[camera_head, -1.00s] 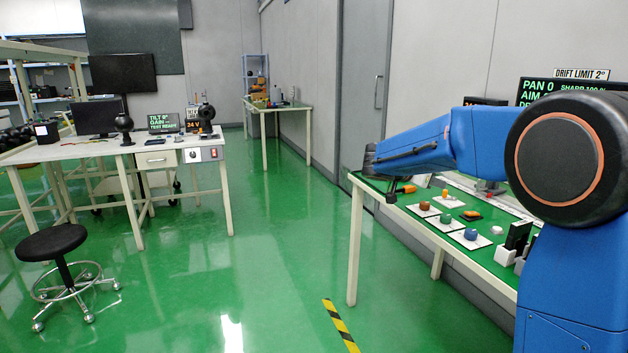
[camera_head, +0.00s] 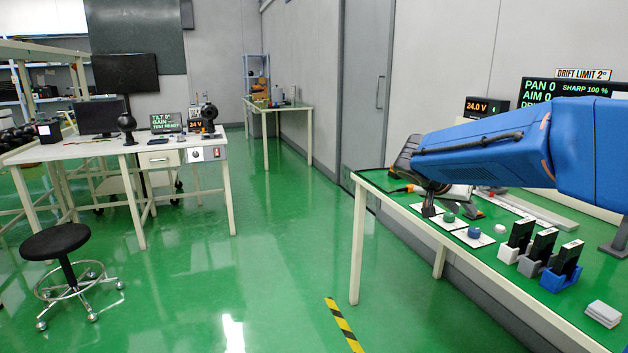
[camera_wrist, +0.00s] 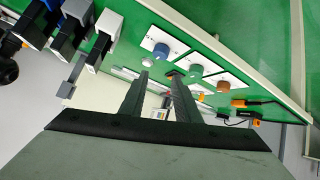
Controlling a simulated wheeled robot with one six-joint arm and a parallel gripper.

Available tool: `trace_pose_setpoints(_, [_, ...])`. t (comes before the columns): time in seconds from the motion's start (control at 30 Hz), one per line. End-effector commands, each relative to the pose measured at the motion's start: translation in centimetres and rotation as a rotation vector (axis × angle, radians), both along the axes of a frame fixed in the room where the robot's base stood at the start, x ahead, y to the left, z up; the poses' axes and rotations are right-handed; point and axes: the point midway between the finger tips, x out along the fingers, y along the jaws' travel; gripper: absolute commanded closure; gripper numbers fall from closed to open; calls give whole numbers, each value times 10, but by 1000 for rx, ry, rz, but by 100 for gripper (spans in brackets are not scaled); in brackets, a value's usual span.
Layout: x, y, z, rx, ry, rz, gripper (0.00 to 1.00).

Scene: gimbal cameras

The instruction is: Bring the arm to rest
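My blue arm (camera_head: 490,150) reaches in from the right over the green-topped table (camera_head: 378,182). My gripper (camera_head: 429,209) hangs at its end over the near-left part of that table, covering some items. In the wrist view my gripper (camera_wrist: 160,78) shows two dark fingers with a clear gap between the tips. Nothing is seen held between them. I cannot tell the exact height above the table.
Blue (camera_head: 473,233) and green (camera_head: 449,217) knobs stand on white cards. Several black modules stand in holders (camera_head: 566,279) on the right. A display (camera_head: 560,92) stands behind. The green floor (camera_head: 250,240) is clear up to a stool (camera_head: 55,241).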

Motion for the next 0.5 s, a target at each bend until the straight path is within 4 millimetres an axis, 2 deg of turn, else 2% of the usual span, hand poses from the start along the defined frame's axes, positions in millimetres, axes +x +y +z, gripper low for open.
trace_pose_setpoints(0.03, [-21,-2,-2,19,30,17,71])
trace_pose_setpoints(0.1, [-47,-1,-8,50,79,53,71])
trace_pose_setpoints(0.27, [-106,4,-24,120,180,143,71])
trace_pose_setpoints(0.5, [-188,22,-52,223,288,311,71])
